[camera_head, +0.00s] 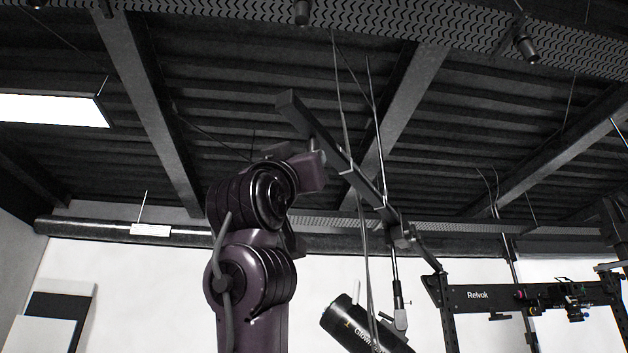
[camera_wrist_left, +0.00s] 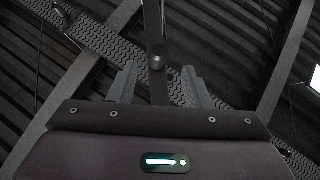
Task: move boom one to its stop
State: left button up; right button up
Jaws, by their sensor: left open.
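The boom (camera_head: 358,182), a long dark square bar, hangs under the ceiling and slopes from upper left down to a joint (camera_head: 401,236) at the right. I take it to be boom one; no label on it is readable. My left gripper (camera_head: 314,150) is raised close below the boom's upper-left part. In the left wrist view the gripper (camera_wrist_left: 157,86) is open, with a finger on either side of the dark bar (camera_wrist_left: 153,22) and a short round peg (camera_wrist_left: 157,63) on it. I cannot tell whether the fingers touch it. My right gripper is out of view.
Thin cables (camera_head: 345,130) run down beside the boom. A black rack marked Relvok (camera_head: 480,296) stands at the right. Ceiling beams (camera_head: 150,110) are above. The space left of my arm is clear.

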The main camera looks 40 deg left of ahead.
aim_at(312, 149)
pick_arm(q)
jog(key=p+x, duration=0.1)
jog(key=x, duration=0.1)
jog(key=p+x, duration=0.4)
jog(key=shift+d+r, duration=0.2)
jog(key=shift+r, duration=0.4)
jog(key=shift+w+a, duration=0.15)
jog(key=shift+w, duration=0.15)
jog(key=shift+w+a, duration=0.15)
jog(key=shift+w, duration=0.05)
jog(key=shift+s+r, duration=0.1)
jog(key=shift+s, duration=0.1)
jog(key=shift+d, duration=0.2)
jog(key=shift+c, duration=1.3)
jog(key=shift+a, duration=0.1)
grip_shut()
